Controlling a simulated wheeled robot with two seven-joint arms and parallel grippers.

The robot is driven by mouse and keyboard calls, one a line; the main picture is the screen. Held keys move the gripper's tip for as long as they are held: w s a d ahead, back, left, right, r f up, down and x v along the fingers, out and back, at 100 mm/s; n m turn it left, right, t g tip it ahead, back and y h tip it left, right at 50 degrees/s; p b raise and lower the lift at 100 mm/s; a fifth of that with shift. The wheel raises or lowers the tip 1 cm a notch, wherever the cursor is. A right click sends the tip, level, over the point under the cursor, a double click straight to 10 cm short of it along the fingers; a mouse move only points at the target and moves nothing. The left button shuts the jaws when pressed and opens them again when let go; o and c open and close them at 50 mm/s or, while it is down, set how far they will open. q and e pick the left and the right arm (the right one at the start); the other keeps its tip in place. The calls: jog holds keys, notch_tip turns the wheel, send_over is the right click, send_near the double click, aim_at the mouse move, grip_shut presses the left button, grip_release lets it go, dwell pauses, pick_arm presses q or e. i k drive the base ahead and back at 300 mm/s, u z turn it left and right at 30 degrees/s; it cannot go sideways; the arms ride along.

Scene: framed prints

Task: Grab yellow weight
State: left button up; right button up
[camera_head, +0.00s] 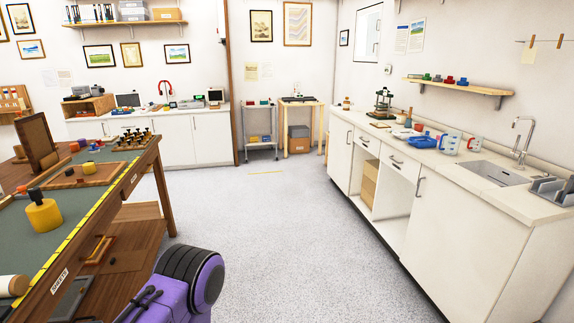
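The yellow weight (44,215) is a squat yellow cylinder with a black knob on top. It stands upright on the dark green top of the wooden workbench (110,205) at the left, close to the picture's left edge. Nothing is touching it from above. Neither of my grippers is in view, so their distance from the weight cannot be told.
A yellow measuring strip (82,238) runs along the bench's near edge. A wooden tray (92,175), a brown upright frame (36,142) and several small dark-topped pieces (134,138) share the bench. Open floor (270,225) lies between it and the white sink counter (440,215).

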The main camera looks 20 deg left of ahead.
aim_at(88, 167)
jog(key=u, duration=0.95)
jog(key=i, duration=1.05)
jog(key=u, duration=0.6)
